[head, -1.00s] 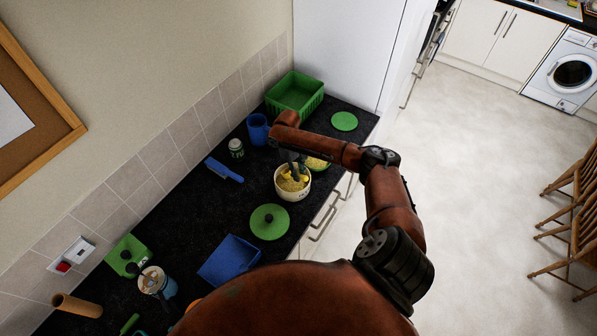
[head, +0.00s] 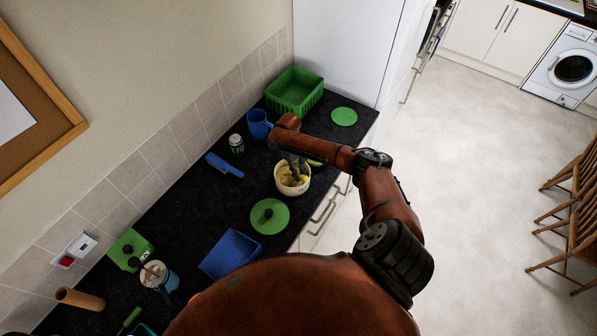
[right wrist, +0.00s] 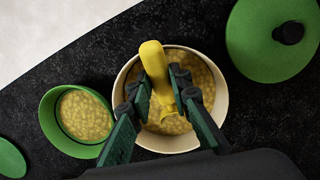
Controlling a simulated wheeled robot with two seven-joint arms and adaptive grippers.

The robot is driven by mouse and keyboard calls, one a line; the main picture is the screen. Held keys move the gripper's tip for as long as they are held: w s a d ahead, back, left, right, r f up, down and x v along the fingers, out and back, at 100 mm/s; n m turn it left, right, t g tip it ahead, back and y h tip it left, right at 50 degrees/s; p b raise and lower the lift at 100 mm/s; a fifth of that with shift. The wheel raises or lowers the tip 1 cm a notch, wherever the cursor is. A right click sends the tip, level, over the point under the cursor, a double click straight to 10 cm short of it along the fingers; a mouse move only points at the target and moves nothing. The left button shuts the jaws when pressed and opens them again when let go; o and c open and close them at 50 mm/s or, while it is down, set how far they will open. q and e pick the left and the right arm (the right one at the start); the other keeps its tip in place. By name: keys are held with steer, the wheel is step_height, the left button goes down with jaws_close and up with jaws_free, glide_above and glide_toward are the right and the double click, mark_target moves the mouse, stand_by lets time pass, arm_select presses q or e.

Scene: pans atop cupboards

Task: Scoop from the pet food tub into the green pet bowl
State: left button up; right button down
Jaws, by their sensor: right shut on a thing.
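The cream pet food tub (head: 293,192) stands on the dark counter near its front edge. In the right wrist view the tub (right wrist: 222,90) is filled with yellowish pellets. My right gripper (head: 297,169) reaches down into the tub's mouth. In the right wrist view the gripper (right wrist: 163,92) is shut on a yellow scoop (right wrist: 152,62), whose lower part is over or in the pellets; how deep I cannot tell. The green pet bowl (right wrist: 48,125) stands beside the tub and holds pellets. In the head view my arm hides most of the bowl (head: 315,163). My left gripper is not in view.
A green lid with a dark knob (head: 269,216) lies near the tub.

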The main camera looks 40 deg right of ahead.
steer(key=shift+p+v, duration=0.7)
steer(key=shift+v, duration=0.75)
steer(key=shift+s+r, duration=0.2)
steer(key=shift+r, duration=2.5)
steer(key=shift+s+r, duration=0.1)
steer(key=shift+s, duration=0.1)
steer(key=s+t, duration=0.1)
steer(key=s+f+t, duration=0.1)
steer(key=shift+s+d+t, duration=0.1)
steer(key=shift+d+t, duration=0.05)
steer(key=shift+t, duration=0.25)
steer(key=s+t, duration=0.1)
steer(key=s+f+t, duration=0.1)
steer(key=t, duration=0.1)
steer(key=shift+y, duration=0.3)
steer(key=shift+s+t, duration=0.25)
steer(key=shift+t, duration=0.25)
